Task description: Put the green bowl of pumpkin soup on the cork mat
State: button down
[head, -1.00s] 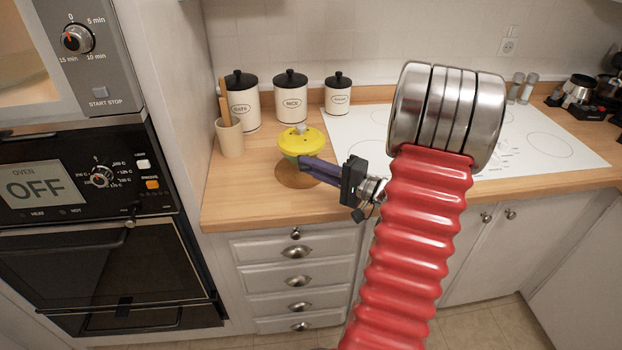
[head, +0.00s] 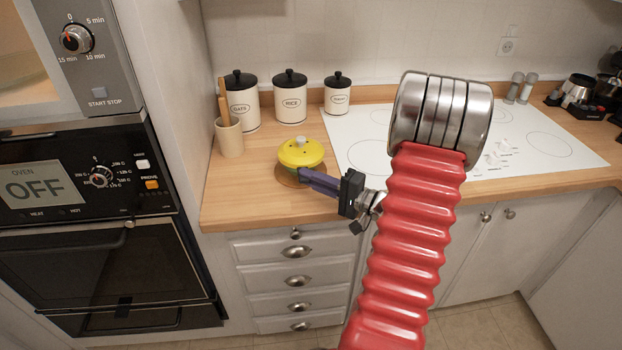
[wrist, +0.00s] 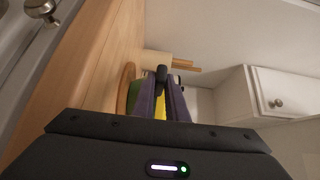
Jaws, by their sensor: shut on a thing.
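The green bowl has a yellow domed top (head: 301,151) with a pale knob. Its green side (wrist: 134,97) shows in the wrist view, partly behind my fingers. The round cork mat (head: 284,178) lies on the wooden counter directly under the bowl, its front left rim showing; its edge-on rim also shows in the wrist view (wrist: 124,90). The bowl looks level and very close to the mat; I cannot tell whether they touch. My gripper (head: 303,174), with purple fingers, reaches in from the right and is shut on the bowl's near side.
A utensil pot (head: 230,138) and black-lidded canisters (head: 291,102) stand behind the bowl. The white hob (head: 370,150) is to the right. The counter's front edge (head: 265,218) is near, with drawers below. Wall ovens (head: 90,190) stand at the left. Bare counter lies left of the mat.

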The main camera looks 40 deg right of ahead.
jog(key=shift+s+f, duration=0.1)
jog(key=shift+f, duration=0.25)
jog(key=shift+s+f, duration=0.1)
jog(key=shift+f, duration=0.25)
jog(key=c, duration=1.8)
grip_release()
jog(key=shift+a+f, duration=0.1)
jog(key=shift+o, duration=0.2)
jog(key=shift+r, duration=0.4)
jog(key=shift+s+r, duration=0.1)
jog(key=shift+s, duration=0.05)
jog(key=v, duration=1.1)
jog(key=shift+s+d+r, duration=0.15)
jog(key=shift+d+r, duration=0.15)
jog(key=shift+r, duration=0.05)
